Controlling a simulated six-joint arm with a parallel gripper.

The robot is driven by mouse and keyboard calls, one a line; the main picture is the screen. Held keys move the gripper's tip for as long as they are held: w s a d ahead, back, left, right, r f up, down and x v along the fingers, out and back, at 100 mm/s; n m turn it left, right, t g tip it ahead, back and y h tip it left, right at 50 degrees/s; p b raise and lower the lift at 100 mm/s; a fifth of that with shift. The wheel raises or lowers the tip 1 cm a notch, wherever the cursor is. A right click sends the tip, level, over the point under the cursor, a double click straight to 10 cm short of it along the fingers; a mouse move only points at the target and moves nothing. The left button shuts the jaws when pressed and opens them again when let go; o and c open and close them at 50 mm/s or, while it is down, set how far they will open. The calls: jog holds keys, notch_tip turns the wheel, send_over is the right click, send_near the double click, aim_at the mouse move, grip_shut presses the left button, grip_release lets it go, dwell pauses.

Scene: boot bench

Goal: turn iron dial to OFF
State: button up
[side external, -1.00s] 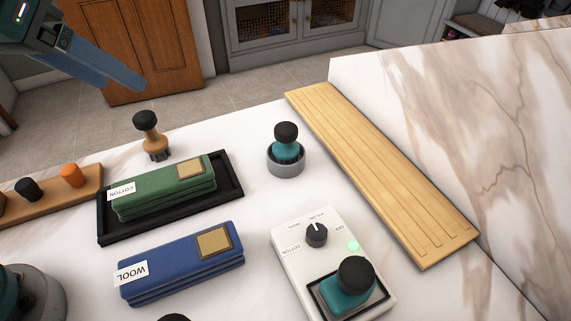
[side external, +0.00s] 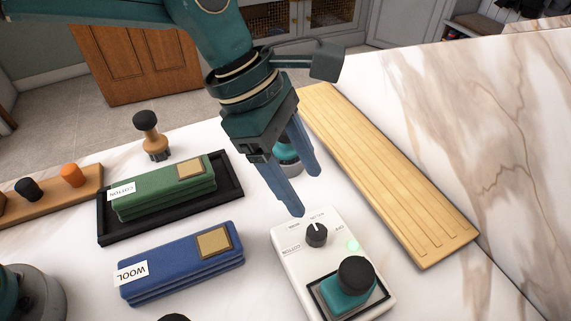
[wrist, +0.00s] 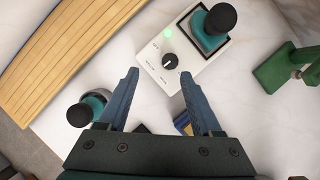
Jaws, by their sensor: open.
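The white iron base (side external: 283,262) stands on the marble top; it also shows in the wrist view (wrist: 150,58). Its black dial (side external: 316,235) has a white mark pointing toward the far-edge label, left of the OFF label. The dial also shows in the wrist view (wrist: 169,61). A green light (side external: 353,246) glows beside it. A teal iron (side external: 347,286) with a black knob sits in the base's dark-framed recess. My gripper (side external: 304,193) is open and empty, pointing down just beyond and above the dial. In the wrist view (wrist: 160,74) the dial lies just ahead of the fingertips.
A teal, black-knobbed tool in a grey cup (wrist: 80,112) is partly hidden behind my fingers in the side view. A slatted wooden board (side external: 385,175) lies right. Green cotton cloths (side external: 160,192) on a black tray and blue wool cloths (side external: 180,262) lie left, with a brush (side external: 149,133) behind.

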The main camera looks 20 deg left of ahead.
aim_at(317, 230)
jog(key=shift+g, duration=0.4)
jog(key=x, duration=0.3)
jog(key=s+x, duration=0.1)
jog(key=x, duration=0.2)
jog(key=shift+s+f, duration=0.2)
jog(key=shift+f, duration=0.2)
jog(key=shift+d+f, duration=0.15)
jog(key=shift+f, duration=0.25)
jog(key=shift+c, duration=0.3)
grip_shut()
